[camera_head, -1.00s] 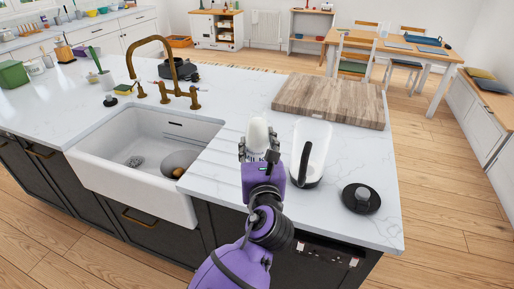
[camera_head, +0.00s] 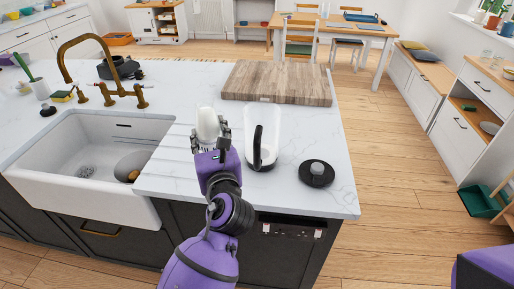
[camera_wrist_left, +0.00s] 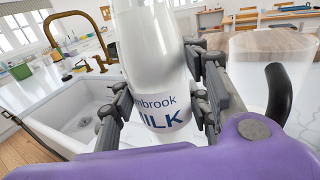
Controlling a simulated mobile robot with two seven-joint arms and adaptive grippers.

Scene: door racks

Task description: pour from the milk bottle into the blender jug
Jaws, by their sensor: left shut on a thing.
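The milk bottle (camera_head: 207,122) is white with a pale label and stands roughly upright in my left gripper (camera_head: 210,137). In the left wrist view the bottle (camera_wrist_left: 155,60) sits between the dark fingers, which close around it from both sides near its label. Whether its base touches the counter cannot be told. The clear blender jug (camera_head: 287,128) stands upright on the counter just right of the bottle, apart from it, with its black handle towards me. It also shows at the right of the left wrist view (camera_wrist_left: 262,62). My right gripper is out of view.
A round black part (camera_head: 317,173) lies on the white counter (camera_head: 335,195) right of the jug, near the front edge. A wooden board (camera_head: 277,82) lies behind the jug. The sink (camera_head: 95,150) and brass tap (camera_head: 110,92) are left of the bottle.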

